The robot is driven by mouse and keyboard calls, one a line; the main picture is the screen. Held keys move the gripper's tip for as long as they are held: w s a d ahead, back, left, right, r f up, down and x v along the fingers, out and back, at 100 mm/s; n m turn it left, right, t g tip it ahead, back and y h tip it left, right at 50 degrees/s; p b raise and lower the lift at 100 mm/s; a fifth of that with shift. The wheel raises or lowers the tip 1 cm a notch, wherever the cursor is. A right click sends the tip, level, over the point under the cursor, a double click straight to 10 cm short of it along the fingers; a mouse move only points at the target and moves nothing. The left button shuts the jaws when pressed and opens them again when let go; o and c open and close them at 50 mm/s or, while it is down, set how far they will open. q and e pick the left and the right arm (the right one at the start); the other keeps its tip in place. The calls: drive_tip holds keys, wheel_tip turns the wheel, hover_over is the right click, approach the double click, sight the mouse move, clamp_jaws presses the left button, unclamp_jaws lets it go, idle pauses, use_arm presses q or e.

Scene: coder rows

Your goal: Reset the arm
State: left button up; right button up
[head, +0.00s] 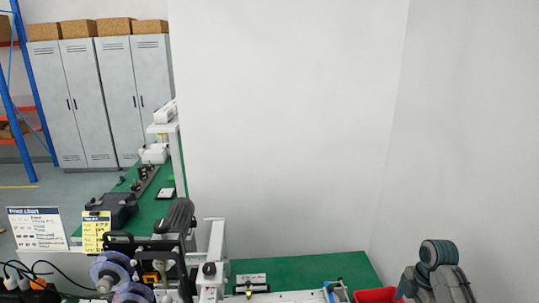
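Neither of my grippers can be made out in the head view. A dark grey part at the bottom right looks like a link of my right arm, bent with a round joint at its top. Another dark grey part rises at the lower left in front of the coder machine (212,250) and looks like a link of my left arm. The fingers of both grippers are out of the picture or hidden, so I see nothing held.
A green table (310,268) carries the machine, with a red bin (376,295) at its right front. A second green bench (150,205) runs back along the white wall (290,110). Grey lockers (105,95) with boxes on top stand behind. Cables lie lower left.

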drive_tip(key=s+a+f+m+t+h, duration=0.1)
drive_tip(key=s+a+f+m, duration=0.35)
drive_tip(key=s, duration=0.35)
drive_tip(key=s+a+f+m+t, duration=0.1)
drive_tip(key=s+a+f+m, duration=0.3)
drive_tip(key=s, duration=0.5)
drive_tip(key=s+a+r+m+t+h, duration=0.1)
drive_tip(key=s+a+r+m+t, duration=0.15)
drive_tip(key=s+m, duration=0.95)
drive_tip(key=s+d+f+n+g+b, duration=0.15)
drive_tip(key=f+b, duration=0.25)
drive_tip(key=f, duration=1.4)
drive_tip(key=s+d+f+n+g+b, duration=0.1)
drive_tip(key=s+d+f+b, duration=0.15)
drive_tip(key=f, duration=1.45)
use_arm(q)
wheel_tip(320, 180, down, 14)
drive_tip(key=b, duration=0.7)
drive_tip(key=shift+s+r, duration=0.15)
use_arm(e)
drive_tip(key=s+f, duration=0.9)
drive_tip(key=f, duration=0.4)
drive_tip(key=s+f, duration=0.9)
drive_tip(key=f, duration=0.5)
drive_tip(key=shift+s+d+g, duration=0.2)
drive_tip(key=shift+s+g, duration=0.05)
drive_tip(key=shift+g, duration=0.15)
